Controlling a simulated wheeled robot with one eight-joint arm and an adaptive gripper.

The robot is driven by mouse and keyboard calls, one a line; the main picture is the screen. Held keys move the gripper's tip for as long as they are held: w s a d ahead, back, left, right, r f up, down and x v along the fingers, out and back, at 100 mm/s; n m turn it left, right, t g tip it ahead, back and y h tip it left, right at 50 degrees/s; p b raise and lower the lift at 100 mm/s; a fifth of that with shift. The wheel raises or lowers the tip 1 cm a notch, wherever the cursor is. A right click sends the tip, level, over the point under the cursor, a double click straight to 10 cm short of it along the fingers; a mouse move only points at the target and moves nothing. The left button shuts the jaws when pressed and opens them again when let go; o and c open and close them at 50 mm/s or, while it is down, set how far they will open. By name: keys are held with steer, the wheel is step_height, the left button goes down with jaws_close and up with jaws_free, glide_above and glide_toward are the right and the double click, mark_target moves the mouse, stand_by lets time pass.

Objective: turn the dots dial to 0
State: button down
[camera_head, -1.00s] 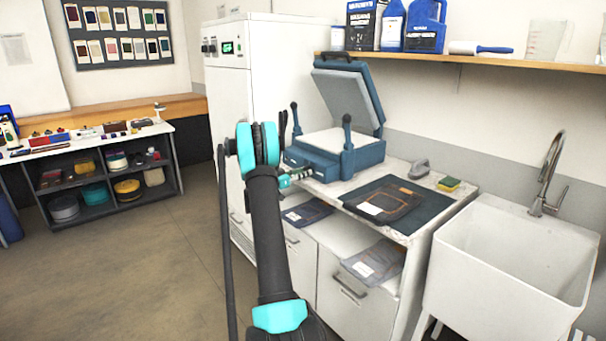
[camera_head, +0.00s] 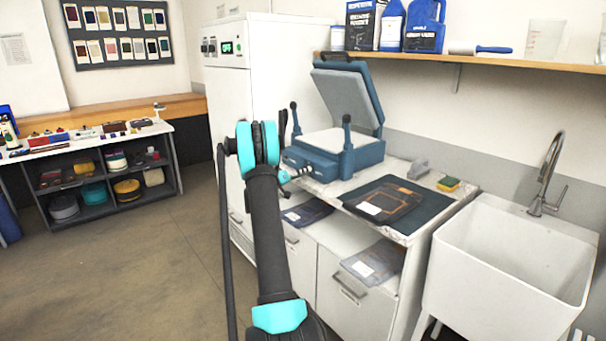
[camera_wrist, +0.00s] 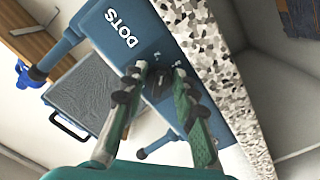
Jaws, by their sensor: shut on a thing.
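The blue press (camera_head: 338,163) stands on the worktop with its lid raised. Its front panel carries the white word DOTS (camera_wrist: 120,28) in the wrist view. The dark dots dial (camera_wrist: 158,90) is on that panel below the word, with small white marks beside it. My gripper (camera_wrist: 159,72) is shut on the dial, one dark-padded finger on either side. The fingers partly hide the dial, and I cannot read its setting. In the head view my gripper (camera_head: 298,174) is at the press's front, mostly hidden by my arm.
A speckled worktop edge (camera_wrist: 222,80) runs close beside the fingers. A folded dark garment on a mat (camera_head: 425,208) lies right of the press. A white sink (camera_head: 510,255) stands farther right, and a tall white cabinet (camera_head: 232,110) behind. The floor at left is clear.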

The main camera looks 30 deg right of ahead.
steer(key=n, duration=0.7)
steer(key=shift+r, duration=0.2)
steer(key=n, duration=0.6)
steer(key=shift+r+n, duration=0.15)
steer(key=shift+n, duration=0.25)
steer(key=n, duration=0.7)
steer(key=shift+r, duration=0.1)
steer(key=n, duration=0.6)
steer(key=shift+w+n, duration=0.2)
steer(key=shift+n, duration=0.2)
steer(key=c, duration=1.2)
jaws_free()
steer(key=shift+a, duration=0.15)
steer(key=a, duration=1.1)
steer(key=shift+s+a, duration=0.4)
steer(key=shift+s, duration=0.05)
